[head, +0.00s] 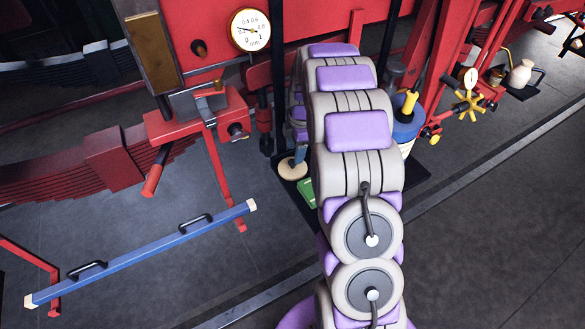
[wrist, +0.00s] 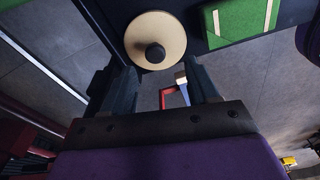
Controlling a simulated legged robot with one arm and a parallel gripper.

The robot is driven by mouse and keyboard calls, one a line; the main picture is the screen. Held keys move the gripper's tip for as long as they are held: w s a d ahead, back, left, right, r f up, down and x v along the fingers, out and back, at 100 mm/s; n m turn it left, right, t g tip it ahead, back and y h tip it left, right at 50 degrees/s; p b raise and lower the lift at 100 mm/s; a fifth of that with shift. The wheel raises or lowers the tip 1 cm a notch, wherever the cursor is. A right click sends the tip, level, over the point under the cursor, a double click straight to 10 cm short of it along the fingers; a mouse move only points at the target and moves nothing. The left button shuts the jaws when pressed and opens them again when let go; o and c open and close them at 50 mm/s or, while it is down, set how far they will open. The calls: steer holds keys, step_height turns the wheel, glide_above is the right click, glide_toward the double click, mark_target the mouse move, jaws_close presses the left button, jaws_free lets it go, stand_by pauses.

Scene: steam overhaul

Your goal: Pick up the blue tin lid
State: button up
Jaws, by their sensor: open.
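In the wrist view a round cream disc with a dark knob (wrist: 170,32) lies just beyond my fingertips; it looks like a lid. My gripper (wrist: 155,68) is open, one finger on each side below the disc, with nothing between them. In the head view the same disc (head: 288,170) sits on a dark tray (head: 415,178), and my gripper (head: 299,150) is just above it, mostly hidden behind my arm. A blue tin-like container (head: 405,130) with a yellow-handled tool stands on the other side of my arm. I cannot tell whether the disc is its lid.
A green pad (head: 306,192) lies beside the disc on the tray. Red machinery with a pressure gauge (head: 250,30) stands behind. A blue bar with black handles (head: 145,256) is at the left. A yellow valve wheel (head: 468,103) is at the right. The lower-right floor is clear.

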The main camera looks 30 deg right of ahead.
mark_target(293, 165)
steer(key=shift+w+a+f+b, duration=0.15)
steer(key=shift+f+b, duration=0.1)
steer(key=shift+f, duration=0.65)
steer(key=shift+w+f+b, duration=0.15)
steer(key=shift+f+b, duration=0.1)
steer(key=shift+f, duration=0.6)
steer(key=shift+w+a+f+b, duration=0.15)
steer(key=shift+f+b, duration=0.1)
steer(key=shift+f, duration=0.65)
steer(key=shift+d, duration=0.1)
jaws_close()
steer(key=shift+r, duration=0.15)
